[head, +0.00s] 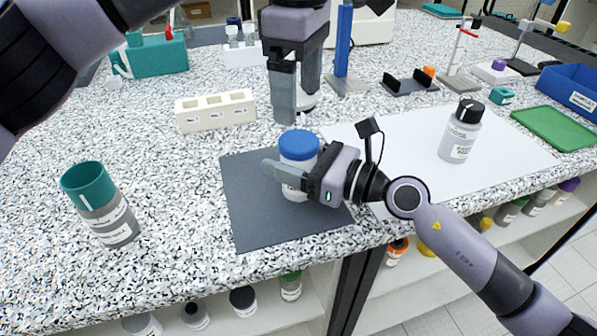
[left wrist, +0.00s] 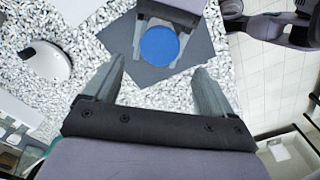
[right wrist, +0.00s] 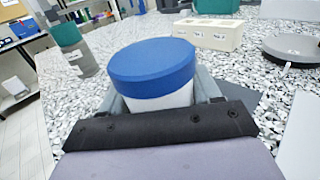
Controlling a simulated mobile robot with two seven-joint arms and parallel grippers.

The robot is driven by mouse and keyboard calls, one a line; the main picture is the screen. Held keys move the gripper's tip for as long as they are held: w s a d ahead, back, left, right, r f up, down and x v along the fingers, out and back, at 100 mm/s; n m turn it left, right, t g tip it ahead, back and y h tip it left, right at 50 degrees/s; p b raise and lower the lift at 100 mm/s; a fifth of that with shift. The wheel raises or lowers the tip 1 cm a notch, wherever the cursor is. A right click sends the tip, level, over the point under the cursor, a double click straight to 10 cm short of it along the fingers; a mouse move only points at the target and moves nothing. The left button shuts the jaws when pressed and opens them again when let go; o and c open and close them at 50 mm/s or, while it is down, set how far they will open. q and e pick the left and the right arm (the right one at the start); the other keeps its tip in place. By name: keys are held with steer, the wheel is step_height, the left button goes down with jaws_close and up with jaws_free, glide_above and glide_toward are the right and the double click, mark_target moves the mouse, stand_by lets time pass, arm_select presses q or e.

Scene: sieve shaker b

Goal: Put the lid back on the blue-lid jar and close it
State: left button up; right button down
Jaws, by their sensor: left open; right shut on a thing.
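The blue-lid jar (head: 294,186) stands upright on the dark mat, with its blue lid (head: 299,145) seated on top of the white body. The lid also shows in the left wrist view (left wrist: 159,46) and fills the middle of the right wrist view (right wrist: 152,62). I cannot tell whether the lid is fully tightened. My right gripper (head: 290,178) is shut around the jar's body below the lid, coming from the right. My left gripper (head: 296,108) is open and empty, pointing down above and behind the jar, apart from the lid.
The dark mat (head: 250,225) lies near the table's front edge. A teal-topped container (head: 97,200) stands at left, a white block with holes (head: 215,110) behind. A grey bottle with black cap (head: 460,135) stands on the white sheet (head: 400,140) at right.

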mark_target(299, 140)
arm_select(q)
steer(key=n, duration=0.3)
steer(key=shift+n, duration=0.3)
steer(key=shift+f, duration=0.1)
steer(key=shift+f, duration=3.9)
steer(key=c, duration=1.1)
